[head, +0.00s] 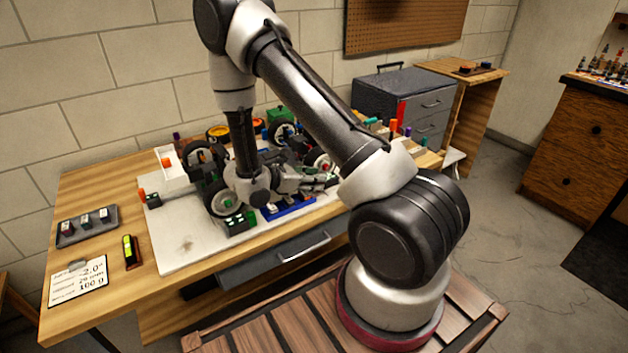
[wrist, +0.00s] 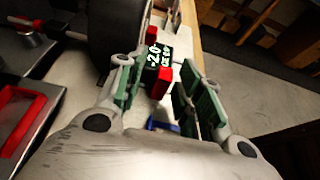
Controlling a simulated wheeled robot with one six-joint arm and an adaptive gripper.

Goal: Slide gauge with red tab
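In the wrist view, a small black gauge (wrist: 158,55) with a lit display reading about -2.0 stands beside a dark wheel. A red tab (wrist: 163,96) shows at its near end, with a pale block next to it. My gripper (wrist: 158,80) is open, with its green-padded fingers on either side of the red tab and apart from it. In the head view my gripper (head: 322,183) is low by the car's right side, and my arm hides the gauge there. A similar dark gauge (head: 238,223) stands at the mat's front edge.
The car's wheel (wrist: 105,35) is close to the left finger. A blue stand (head: 290,207) lies beneath the gripper. The pale mat (head: 185,245) is clear at front left. A grey tray (head: 88,226) and a spec card (head: 78,281) lie at the left.

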